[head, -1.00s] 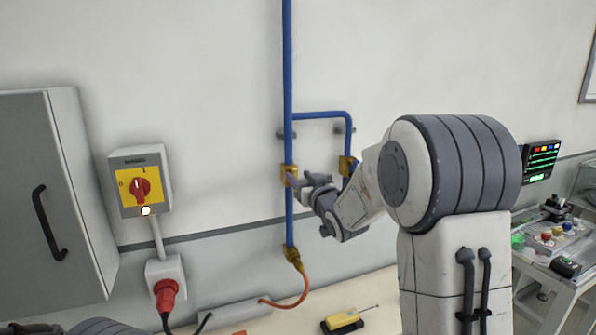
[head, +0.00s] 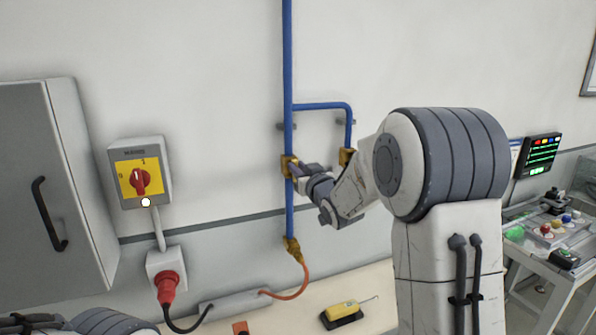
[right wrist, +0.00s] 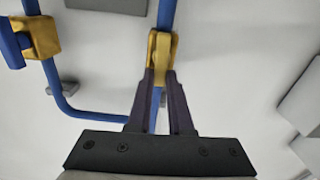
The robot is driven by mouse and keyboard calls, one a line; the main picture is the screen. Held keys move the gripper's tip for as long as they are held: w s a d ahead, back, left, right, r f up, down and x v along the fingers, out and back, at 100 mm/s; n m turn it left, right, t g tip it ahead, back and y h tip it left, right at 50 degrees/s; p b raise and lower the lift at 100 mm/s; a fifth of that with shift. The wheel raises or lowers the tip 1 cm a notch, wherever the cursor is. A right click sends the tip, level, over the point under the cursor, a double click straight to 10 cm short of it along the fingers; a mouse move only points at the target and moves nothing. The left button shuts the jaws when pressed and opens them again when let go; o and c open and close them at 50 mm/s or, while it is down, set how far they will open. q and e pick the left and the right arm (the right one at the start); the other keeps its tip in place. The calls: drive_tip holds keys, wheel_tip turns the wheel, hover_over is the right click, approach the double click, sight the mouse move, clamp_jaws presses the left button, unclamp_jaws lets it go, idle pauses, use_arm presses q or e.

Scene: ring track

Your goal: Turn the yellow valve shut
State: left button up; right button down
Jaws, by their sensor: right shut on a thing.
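The yellow valve (head: 289,166) sits on the upright blue pipe on the wall, left of a second yellow fitting (head: 346,157) on the branch pipe. My right gripper (head: 294,169) is at this valve. In the right wrist view, the fingertips of my right gripper (right wrist: 161,78) are shut on the narrow yellow handle of the yellow valve (right wrist: 161,49), one finger on each side. The handle looks roughly in line with the pipe. The second yellow fitting (right wrist: 42,36) is apart from the fingers. My left gripper is not in view.
A yellow switch box (head: 140,172) with a red knob and a red plug (head: 169,285) are at the left, beside a grey cabinet (head: 50,190). A yellow tool (head: 342,313) lies on the bench below. An orange hose (head: 300,277) hangs from the pipe's lower end.

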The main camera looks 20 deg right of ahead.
drive_tip(key=n+b, duration=0.5)
drive_tip(key=b, duration=0.1)
drive_tip(key=a+f+n+b, duration=0.1)
drive_tip(key=n+b, duration=0.4)
drive_tip(key=b, duration=0.1)
drive_tip(key=n+b, duration=0.5)
drive_tip(key=b, duration=0.1)
drive_tip(key=shift+a+f, duration=0.4)
drive_tip(key=shift+f+n+b, duration=0.1)
drive_tip(key=shift+n+b, duration=0.6)
drive_tip(key=shift+n, duration=0.5)
drive_tip(key=c, duration=0.8)
unclamp_jaws()
drive_tip(key=shift+s, duration=0.1)
